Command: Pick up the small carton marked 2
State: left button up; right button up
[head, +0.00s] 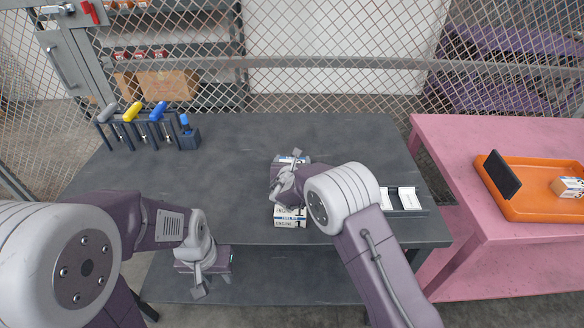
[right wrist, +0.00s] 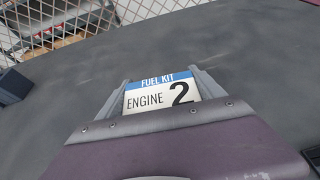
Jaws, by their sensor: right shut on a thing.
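The small carton marked 2 (right wrist: 160,95) shows in the right wrist view, white with a blue "FUEL KIT" band and "ENGINE 2". It sits between the two fingers of my right gripper (right wrist: 163,92), which is shut on it. In the head view my right gripper (head: 287,172) is over the grey table, and a bit of the carton (head: 291,159) shows behind it. Whether the carton touches the table is unclear. My left gripper (head: 199,281) hangs at the table's front edge, away from the carton; its jaw opening is unclear.
Another white and blue carton (head: 290,217) marked ENGINE stands at the front of the grey table (head: 225,150). A dark tray with white cards (head: 408,212) is to the right. A tool rack (head: 140,135) is at back left. An orange tray (head: 530,206) lies on the pink table (head: 450,140).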

jog(key=shift+r, duration=0.1)
jog(key=shift+r, duration=0.4)
notch_tip(320, 180, up, 3)
jog(key=shift+f, duration=0.15)
jog(key=s+d+r+b, duration=0.1)
jog(key=d+r+b, duration=0.1)
jog(key=d+r, duration=0.5)
jog(key=d, duration=0.4)
jog(key=shift+s+d+r, duration=0.15)
jog(key=shift+s+d, duration=0.1)
jog(key=shift+d, duration=0.05)
